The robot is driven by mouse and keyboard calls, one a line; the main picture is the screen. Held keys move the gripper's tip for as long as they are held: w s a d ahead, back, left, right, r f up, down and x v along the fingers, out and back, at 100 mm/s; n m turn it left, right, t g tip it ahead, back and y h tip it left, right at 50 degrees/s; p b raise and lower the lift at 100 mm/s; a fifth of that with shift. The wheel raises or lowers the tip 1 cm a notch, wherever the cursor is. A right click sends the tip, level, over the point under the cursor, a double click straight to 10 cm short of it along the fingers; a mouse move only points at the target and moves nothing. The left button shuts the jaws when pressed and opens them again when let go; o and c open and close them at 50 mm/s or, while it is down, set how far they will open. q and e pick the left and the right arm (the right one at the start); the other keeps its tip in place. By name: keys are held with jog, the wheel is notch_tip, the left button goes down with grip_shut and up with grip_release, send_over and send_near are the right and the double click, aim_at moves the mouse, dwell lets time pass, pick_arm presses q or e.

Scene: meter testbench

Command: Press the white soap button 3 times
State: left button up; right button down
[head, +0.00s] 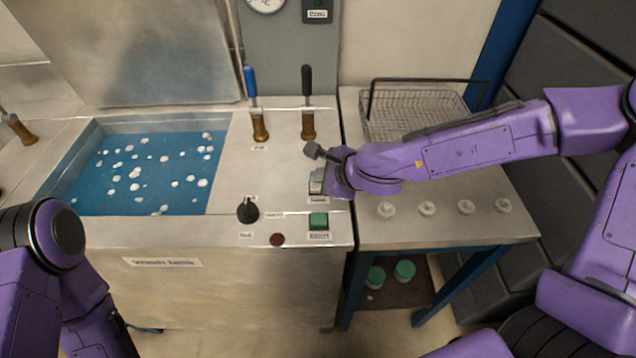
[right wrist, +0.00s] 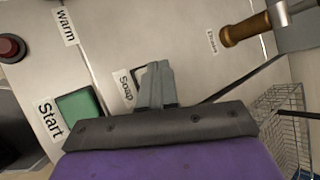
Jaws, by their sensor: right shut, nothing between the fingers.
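My right gripper (head: 318,182) is over the control panel near the Soap label. In the right wrist view its grey fingers (right wrist: 154,72) are shut together with nothing between them, and the tips are right beside the Soap label (right wrist: 126,84). The white soap button itself is not clearly visible; the fingers cover the spot by the label. I cannot tell whether the tips touch it. My left arm shows at the left edge of the head view, but its gripper is out of view.
A green Start button (head: 319,220), a black knob (head: 248,210) and a red button (head: 278,239) are close by. Two levers with brass bases (head: 260,128) stand behind. A basin of blue water (head: 140,175) lies left; a wire basket (head: 415,112) stands on the right side table.

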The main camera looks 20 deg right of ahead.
jog(key=shift+f+b, duration=0.35)
jog(key=shift+f, duration=0.1)
dwell(0.3)
jog(key=shift+r, duration=0.15)
jog(key=shift+r+p, duration=0.75)
jog(key=shift+p, duration=0.25)
notch_tip(320, 180, up, 5)
jog(key=p, duration=0.5)
jog(key=shift+r, duration=0.1)
jog(key=shift+f, duration=0.2)
dwell(1.9)
